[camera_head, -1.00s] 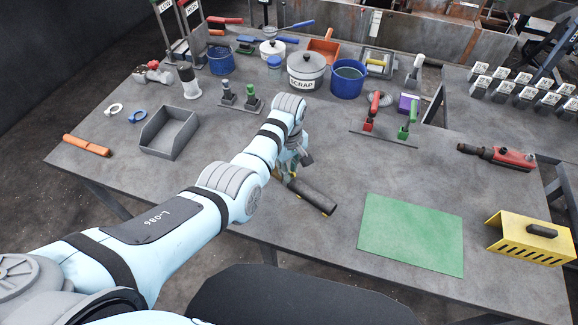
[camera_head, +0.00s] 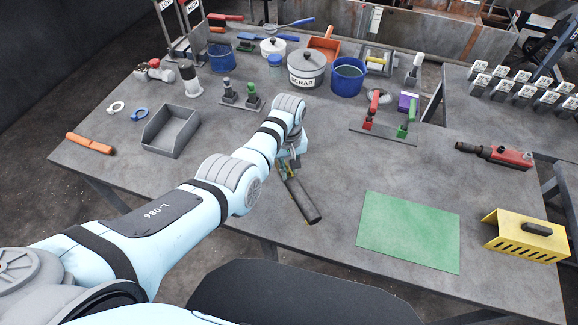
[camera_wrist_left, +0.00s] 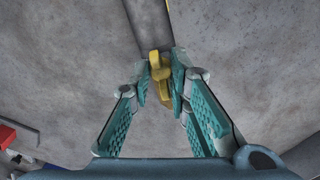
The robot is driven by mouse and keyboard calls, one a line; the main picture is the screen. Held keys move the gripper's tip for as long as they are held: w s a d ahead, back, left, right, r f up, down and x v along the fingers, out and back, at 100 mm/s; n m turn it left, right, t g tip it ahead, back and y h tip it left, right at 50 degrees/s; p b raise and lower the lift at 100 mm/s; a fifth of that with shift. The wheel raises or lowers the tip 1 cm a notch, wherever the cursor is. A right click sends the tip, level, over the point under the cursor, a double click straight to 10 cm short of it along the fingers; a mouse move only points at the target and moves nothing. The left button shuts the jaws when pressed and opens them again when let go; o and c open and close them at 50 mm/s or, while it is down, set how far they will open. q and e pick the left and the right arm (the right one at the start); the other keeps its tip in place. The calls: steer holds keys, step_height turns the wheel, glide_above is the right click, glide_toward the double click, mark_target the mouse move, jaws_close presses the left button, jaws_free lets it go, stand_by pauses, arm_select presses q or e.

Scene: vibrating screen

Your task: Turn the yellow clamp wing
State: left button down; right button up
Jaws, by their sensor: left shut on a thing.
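The yellow clamp wing (camera_wrist_left: 158,64) shows in the left wrist view between the fingertips of my left gripper (camera_wrist_left: 163,82). The teal finger pads are shut on it from both sides. A dark bar (camera_wrist_left: 148,20) lies just beyond the wing at the top of that view. In the head view my left gripper (camera_head: 288,163) is low over the middle of the bench, at the far end of the dark bar (camera_head: 303,200). The wing there is mostly hidden by the gripper. My right gripper is not in view.
A green mat (camera_head: 408,232) lies to the right and a grey bin (camera_head: 171,132) to the left. A red-and-green handled fixture (camera_head: 380,130) and a scrap pot (camera_head: 306,70) stand behind. A yellow slotted cover (camera_head: 525,237) lies far right. The bench (camera_head: 235,235) near the bar is clear.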

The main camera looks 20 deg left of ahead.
mark_target(288, 171)
arm_select(q)
steer(key=c, duration=1.5)
jaws_free()
step_height(288, 171, up, 12)
steer(key=shift+a+r, duration=0.1)
